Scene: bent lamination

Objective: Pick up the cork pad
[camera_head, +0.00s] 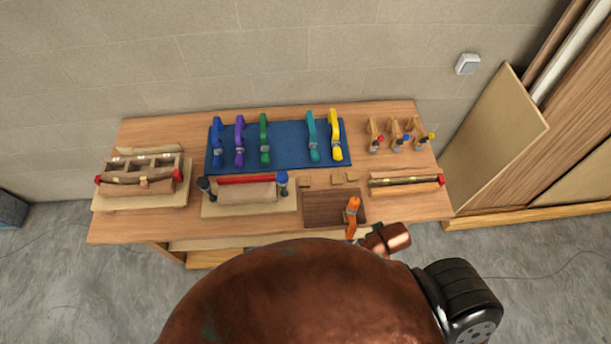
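Small tan square pads, which look like cork, lie on the wooden workbench (410,207) just behind the dark brown tray. One pad (306,181) lies at the left, a second pad (337,179) lies to its right, and a third pad (351,176) lies close beside the second. I cannot tell which of them the task means. Neither of my grippers can be made out. A large copper-coloured part of my own body covers the bottom middle.
The brown tray (318,222) holds an orange clamp (352,210) near its right side. A blue mat (287,135) with several coloured clamps lies behind the pads. A wooden form with a red strip (246,180) stands left, a strip assembly (406,181) right.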

